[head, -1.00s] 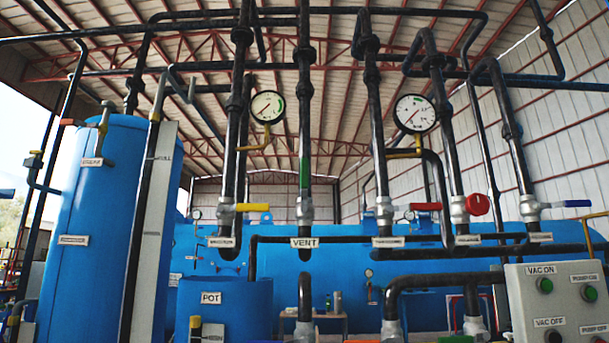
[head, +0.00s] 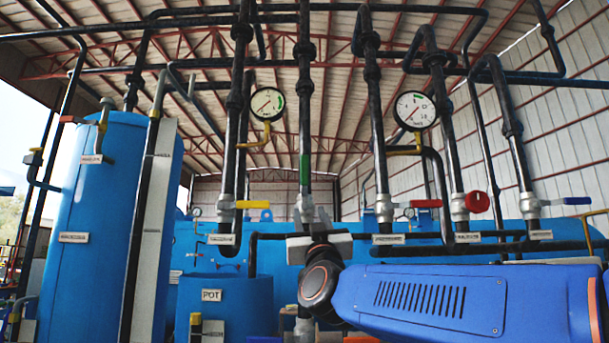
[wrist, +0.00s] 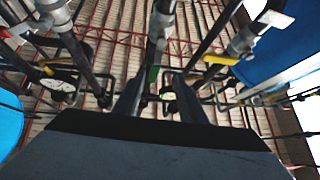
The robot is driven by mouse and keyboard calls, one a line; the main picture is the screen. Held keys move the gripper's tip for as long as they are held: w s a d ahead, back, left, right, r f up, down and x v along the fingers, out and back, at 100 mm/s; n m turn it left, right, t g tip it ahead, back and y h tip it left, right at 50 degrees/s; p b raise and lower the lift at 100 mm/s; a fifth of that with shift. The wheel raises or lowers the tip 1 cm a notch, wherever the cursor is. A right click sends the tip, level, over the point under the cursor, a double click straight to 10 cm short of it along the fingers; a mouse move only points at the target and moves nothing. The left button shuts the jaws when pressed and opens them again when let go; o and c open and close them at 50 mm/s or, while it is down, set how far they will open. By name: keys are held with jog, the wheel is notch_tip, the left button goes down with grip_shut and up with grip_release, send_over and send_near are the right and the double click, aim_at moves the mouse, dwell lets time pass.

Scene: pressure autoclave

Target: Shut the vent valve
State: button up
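The vent valve's green lever (head: 304,170) stands upright along the middle black pipe, in line with it, above a silver valve body (head: 304,208). My gripper (head: 322,217) is in front of and just below this valve and hides the VENT label. In the wrist view the green lever (wrist: 154,74) shows between the tips of my two fingers (wrist: 159,80). The fingers are apart with a gap between them, so my gripper is open. I cannot tell how far the lever is from the fingertips.
A yellow lever (head: 252,204) lies horizontal on the pipe to the left. A red lever (head: 426,203), a red round knob (head: 477,202) and a blue lever (head: 577,201) are to the right. Pressure gauges (head: 267,104) (head: 414,111) hang above. A blue pot (head: 225,310) stands below.

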aim_at(305, 169)
jog(key=w+r+m+h, duration=0.1)
jog(key=w+r, duration=0.3)
jog(key=r, duration=0.1)
jog(key=w+a+r+m+t+h, duration=0.1)
jog(key=w+r+h, duration=0.1)
jog(key=r, duration=0.3)
jog(key=w+r+m+t+h, duration=0.1)
jog(key=w+r, duration=0.4)
jog(key=r, duration=0.1)
jog(key=shift+w+a+r, duration=0.1)
jog(key=shift+w+a, duration=0.15)
jog(key=shift+w, duration=0.05)
grip_shut()
